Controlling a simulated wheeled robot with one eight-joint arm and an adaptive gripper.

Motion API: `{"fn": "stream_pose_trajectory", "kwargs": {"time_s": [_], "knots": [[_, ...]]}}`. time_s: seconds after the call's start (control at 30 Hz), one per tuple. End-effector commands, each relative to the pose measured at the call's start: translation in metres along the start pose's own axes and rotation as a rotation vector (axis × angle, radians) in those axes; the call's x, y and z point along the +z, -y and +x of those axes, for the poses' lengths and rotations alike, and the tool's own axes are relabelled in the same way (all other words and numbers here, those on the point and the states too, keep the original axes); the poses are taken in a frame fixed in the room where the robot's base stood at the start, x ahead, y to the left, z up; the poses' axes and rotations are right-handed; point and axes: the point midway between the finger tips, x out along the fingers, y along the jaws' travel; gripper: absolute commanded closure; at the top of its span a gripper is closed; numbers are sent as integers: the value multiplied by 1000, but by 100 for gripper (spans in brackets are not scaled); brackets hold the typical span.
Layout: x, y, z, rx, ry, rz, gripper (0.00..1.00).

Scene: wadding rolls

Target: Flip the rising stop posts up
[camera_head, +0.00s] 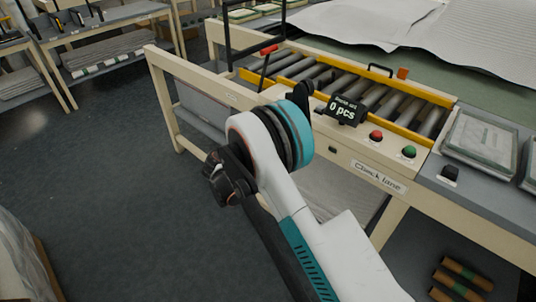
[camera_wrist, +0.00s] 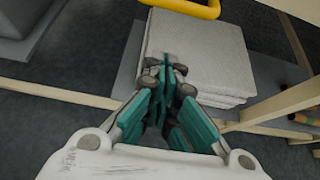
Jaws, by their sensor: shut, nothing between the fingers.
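The roller lane (camera_head: 345,85) has yellow side rails and grey rollers in the head view. I cannot clearly make out rising stop posts on it. A lever with a red grip (camera_head: 268,50) stands tilted at its left part. A low black handle (camera_head: 380,69) and a small orange block (camera_head: 402,73) sit along its far rail. My gripper (camera_wrist: 167,75) is shut and empty in the wrist view, over a stack of white sheets below. In the head view my arm rises in front of the lane, and its links hide part of the lane's near side.
A black counter sign (camera_head: 343,110) reads 0 pcs beside a red button (camera_head: 376,136) and a green button (camera_head: 409,152). A black upright frame (camera_head: 228,40) stands at the lane's left end. Wrapped pads (camera_head: 480,140) lie on the right.

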Motion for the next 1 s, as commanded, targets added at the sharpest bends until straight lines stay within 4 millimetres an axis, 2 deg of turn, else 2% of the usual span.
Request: {"fn": "stream_pose_trajectory", "kwargs": {"time_s": [0.03, 0.1, 0.3, 0.9, 1.0], "knots": [[2, -1, -12, 2, 0, -2, 100], [2, -1, -24, 3, 0, -2, 100], [1, -1, -46, 1, 0, 0, 100], [0, 0, -50, 0, 0, 0, 100], [6, 0, -50, 2, -3, 10, 100]]}}
